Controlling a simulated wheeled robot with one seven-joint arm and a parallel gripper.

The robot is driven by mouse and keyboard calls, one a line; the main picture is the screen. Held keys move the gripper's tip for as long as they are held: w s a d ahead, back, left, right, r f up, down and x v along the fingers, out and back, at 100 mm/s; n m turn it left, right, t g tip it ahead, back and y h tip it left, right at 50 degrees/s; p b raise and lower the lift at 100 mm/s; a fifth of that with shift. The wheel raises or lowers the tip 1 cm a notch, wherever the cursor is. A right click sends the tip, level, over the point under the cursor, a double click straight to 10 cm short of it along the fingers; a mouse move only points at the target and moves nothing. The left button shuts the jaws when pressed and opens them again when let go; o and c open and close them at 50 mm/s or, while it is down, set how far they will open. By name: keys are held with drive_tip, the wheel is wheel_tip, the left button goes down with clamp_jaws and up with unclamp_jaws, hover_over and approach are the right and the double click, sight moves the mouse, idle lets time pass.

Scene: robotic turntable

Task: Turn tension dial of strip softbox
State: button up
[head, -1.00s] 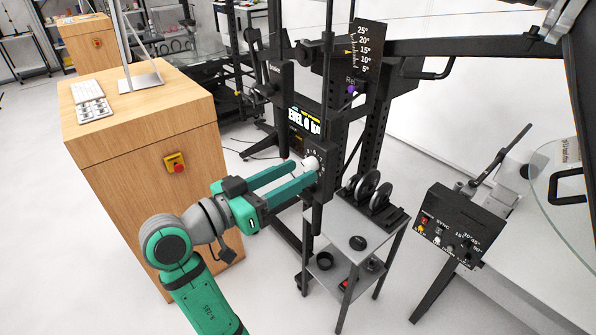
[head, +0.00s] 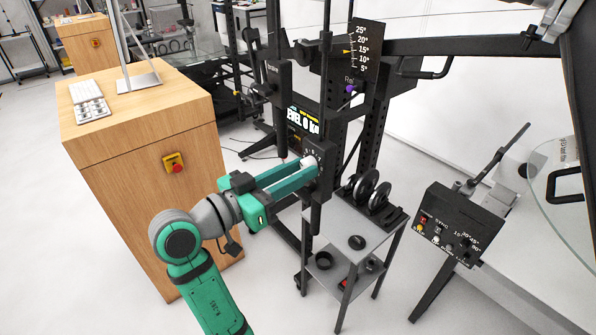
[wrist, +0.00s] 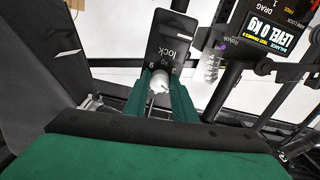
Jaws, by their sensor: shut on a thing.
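A small white dial (wrist: 160,82) sits on a black panel (wrist: 172,42) marked "lock" and with digits, in the wrist view. My gripper (wrist: 160,88) is shut on this dial, with one green finger on each side of it. In the head view my gripper (head: 312,170) reaches from the left to the black numbered panel (head: 322,154) on the upright stand. There its fingers hide most of the dial. No strip softbox can be made out by its shape.
A grey cart (head: 352,234) with black discs stands just below and right of my gripper. A wooden cabinet (head: 140,140) is at the left. A black control box (head: 455,225) on a stand is at the right. Floor is open at the lower left.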

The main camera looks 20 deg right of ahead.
drive_tip(key=m, duration=0.3)
drive_tip(key=shift+a+r+m, duration=0.1)
drive_tip(key=shift+m, duration=0.2)
drive_tip(key=o, duration=1)
drive_tip(key=shift+o, duration=0.2)
drive_tip(key=shift+w, duration=0.1)
drive_tip(key=v, duration=1.1)
